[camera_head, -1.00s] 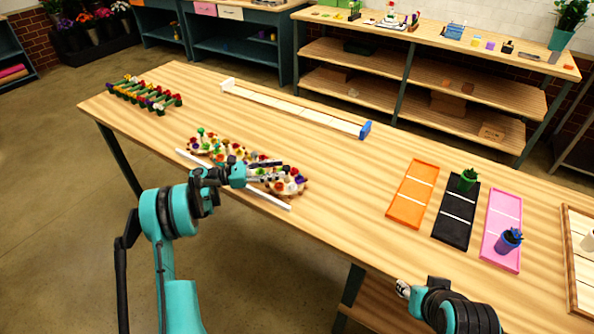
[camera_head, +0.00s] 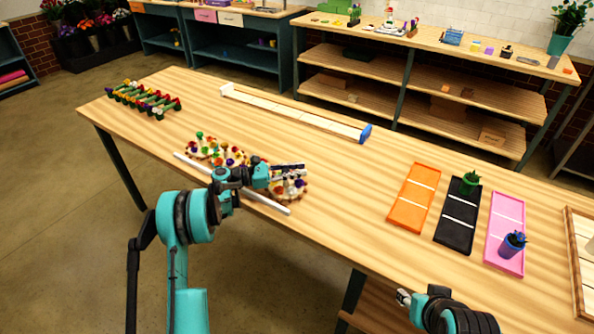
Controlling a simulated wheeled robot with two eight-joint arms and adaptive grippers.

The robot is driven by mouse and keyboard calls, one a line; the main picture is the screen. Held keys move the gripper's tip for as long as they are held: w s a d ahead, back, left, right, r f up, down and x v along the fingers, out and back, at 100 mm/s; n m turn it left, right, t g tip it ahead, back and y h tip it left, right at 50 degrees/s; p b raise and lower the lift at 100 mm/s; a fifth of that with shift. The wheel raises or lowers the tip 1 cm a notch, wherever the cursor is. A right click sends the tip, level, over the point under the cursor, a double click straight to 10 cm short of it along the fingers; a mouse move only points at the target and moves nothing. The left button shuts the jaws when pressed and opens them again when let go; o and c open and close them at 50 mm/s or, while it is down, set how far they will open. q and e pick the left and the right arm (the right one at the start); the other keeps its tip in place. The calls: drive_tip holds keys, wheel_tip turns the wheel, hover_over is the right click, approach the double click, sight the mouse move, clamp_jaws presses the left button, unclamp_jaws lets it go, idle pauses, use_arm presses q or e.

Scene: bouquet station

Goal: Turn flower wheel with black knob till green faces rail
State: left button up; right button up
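Round flower wheels with small coloured flowers stand in a row behind a white rail (camera_head: 268,203) near the table's front edge. One wheel (camera_head: 214,151) is at the left and another (camera_head: 294,189) at the right; the stretch between them is largely covered by my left arm. My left gripper (camera_head: 292,172) points right, over or at the right wheel. Its fingers hide part of that wheel, and I cannot tell whether they touch it. The black knob cannot be made out, nor which colour faces the rail. My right gripper (camera_head: 403,297) is in front of the table, away from the wheels.
Several flower stems (camera_head: 145,99) lie at the far left. Orange (camera_head: 414,198), black (camera_head: 452,234) and pink (camera_head: 507,214) trays are at the right. The table between wheels and orange tray is clear.

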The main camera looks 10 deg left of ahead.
use_arm(q)
clamp_jaws()
drive_tip(key=shift+n+t, duration=0.3)
drive_tip(key=shift+t, duration=0.1)
